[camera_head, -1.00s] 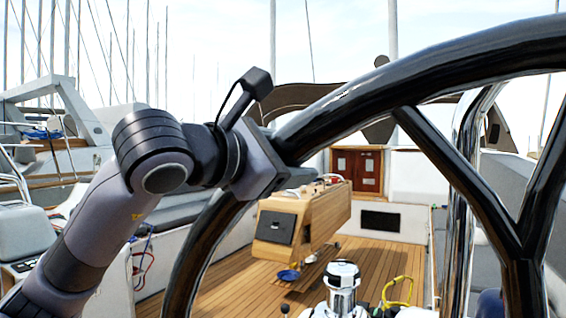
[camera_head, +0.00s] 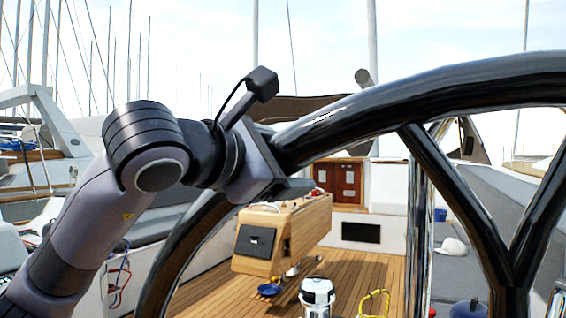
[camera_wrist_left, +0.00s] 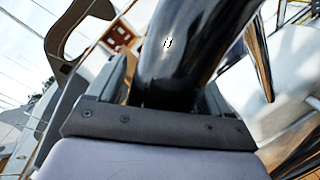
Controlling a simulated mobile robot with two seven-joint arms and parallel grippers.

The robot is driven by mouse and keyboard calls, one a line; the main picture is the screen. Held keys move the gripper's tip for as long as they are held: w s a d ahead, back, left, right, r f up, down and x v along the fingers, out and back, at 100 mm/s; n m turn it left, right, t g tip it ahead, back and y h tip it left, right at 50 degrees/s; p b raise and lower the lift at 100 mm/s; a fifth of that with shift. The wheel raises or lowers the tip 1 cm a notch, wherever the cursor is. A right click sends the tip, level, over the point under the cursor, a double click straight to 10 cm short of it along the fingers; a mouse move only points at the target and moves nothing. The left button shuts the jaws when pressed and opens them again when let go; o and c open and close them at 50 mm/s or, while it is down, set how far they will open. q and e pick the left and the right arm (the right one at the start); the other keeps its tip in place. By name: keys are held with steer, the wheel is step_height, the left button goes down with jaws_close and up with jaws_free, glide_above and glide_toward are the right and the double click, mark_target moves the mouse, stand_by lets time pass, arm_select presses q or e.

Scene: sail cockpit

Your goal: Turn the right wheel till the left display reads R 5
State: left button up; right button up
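The wheel (camera_head: 430,92) is a large black glossy rim with forked spokes, filling the right of the head view. My left gripper (camera_head: 285,172) is at the rim's upper left part. In the left wrist view, the rim (camera_wrist_left: 190,50) passes between the two fingers of the left gripper (camera_wrist_left: 165,95), one on each side of it, so the gripper looks shut on the rim. The palm hides part of the contact. My right gripper is not in view. No display reading can be seen in either view.
Beyond the wheel stands a wooden cockpit table (camera_head: 285,232) on a teak deck (camera_head: 235,295). A chrome winch (camera_head: 317,293) and a yellow rope (camera_head: 374,303) are low in the middle. A steel post (camera_head: 418,235) rises behind the wheel. Grey seats (camera_head: 485,215) line the right.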

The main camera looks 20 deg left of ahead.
arm_select(q)
steer(key=shift+s, duration=0.35)
steer(key=b+v, duration=0.2)
steer(key=v, duration=0.4)
steer(key=shift+s, duration=0.25)
steer(key=shift+a, duration=0.1)
